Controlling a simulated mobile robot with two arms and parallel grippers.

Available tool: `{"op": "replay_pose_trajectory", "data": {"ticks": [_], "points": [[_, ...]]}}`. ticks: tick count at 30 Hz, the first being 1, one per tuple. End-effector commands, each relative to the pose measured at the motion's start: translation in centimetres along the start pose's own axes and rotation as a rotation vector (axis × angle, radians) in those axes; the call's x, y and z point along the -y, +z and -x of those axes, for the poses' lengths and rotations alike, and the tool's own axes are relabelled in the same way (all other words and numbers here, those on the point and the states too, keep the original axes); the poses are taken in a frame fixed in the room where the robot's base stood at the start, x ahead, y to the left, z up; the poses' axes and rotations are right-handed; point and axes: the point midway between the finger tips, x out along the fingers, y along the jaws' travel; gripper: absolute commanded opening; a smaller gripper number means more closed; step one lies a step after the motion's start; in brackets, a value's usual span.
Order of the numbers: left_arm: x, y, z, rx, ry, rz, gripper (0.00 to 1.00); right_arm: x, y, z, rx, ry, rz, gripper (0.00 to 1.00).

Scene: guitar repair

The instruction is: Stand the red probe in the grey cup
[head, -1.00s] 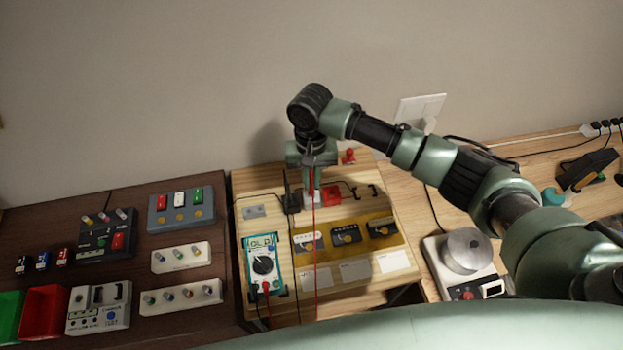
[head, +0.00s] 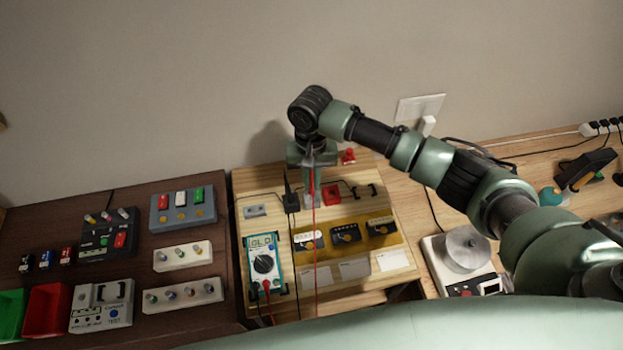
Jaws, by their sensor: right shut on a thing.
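My right gripper (head: 312,178) points down over the light wooden board, shut on the red probe (head: 312,187). The probe is upright, and its thin red lead runs down the picture toward the multimeter (head: 264,262). A grey shape directly below the gripper, at the board's back middle, seems to be the grey cup (head: 312,202). The gripper and probe cover part of it. I cannot tell whether the probe's tip is inside the cup or above it. My left gripper is not in view.
A black block (head: 291,202) stands close left of the gripper and a red block (head: 332,195) close right. Dark modules (head: 346,233) sit in front on a yellow strip. A dark table with pedals and red and green bins lies left. The wall is close behind.

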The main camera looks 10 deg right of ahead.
Motion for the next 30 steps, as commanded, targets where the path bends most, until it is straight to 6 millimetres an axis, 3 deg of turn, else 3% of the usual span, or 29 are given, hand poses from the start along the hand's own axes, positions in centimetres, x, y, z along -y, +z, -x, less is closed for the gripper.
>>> {"op": "replay_pose_trajectory", "data": {"ticks": [30], "points": [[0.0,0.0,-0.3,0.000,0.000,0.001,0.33,0.0,-0.1,-2.5,0.000,0.000,0.000,0.00]]}}
